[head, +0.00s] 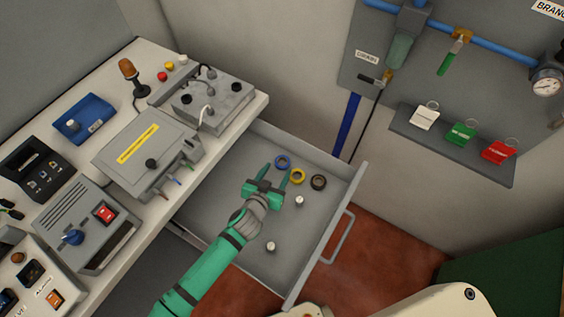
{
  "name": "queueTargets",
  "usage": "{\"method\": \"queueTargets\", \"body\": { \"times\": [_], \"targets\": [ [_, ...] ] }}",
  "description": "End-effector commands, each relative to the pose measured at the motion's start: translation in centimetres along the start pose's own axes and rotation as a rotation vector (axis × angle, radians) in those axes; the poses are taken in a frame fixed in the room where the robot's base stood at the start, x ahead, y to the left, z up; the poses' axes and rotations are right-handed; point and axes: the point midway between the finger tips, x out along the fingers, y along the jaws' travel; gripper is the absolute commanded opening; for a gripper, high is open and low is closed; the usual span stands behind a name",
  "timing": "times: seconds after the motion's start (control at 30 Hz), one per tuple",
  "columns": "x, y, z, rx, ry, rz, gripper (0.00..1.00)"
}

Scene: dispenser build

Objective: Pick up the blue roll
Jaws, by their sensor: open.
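The blue roll (283,162) is a small ring-shaped roll lying toward the back of the open grey drawer (215,201). My gripper (275,169) is over the drawer, with its two green fingers apart and pointing toward the back. The blue roll shows between and just beyond the fingertips. I cannot tell the height of the fingers above it. Nothing shows held between the fingers.
A yellow roll (298,177) and a black roll (318,182) lie to the right of the blue roll, the yellow one close to my right finger. Two small pale cylinders (299,201) (270,246) stand nearer. Drawer walls and the bench (255,108) bound the space.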

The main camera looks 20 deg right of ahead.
Motion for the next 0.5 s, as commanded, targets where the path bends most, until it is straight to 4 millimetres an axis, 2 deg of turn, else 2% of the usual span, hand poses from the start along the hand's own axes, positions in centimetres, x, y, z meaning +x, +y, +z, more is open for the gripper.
{"method": "queueTargets", "body": {
  "times": [0.3, 0.5],
  "targets": [
    [3.5, -0.2, -0.2, 0.001, -0.004, -0.001, 0.52],
    [4.9, -0.2, -0.1, 0.001, -0.007, -0.003, 0.52]
  ]
}}
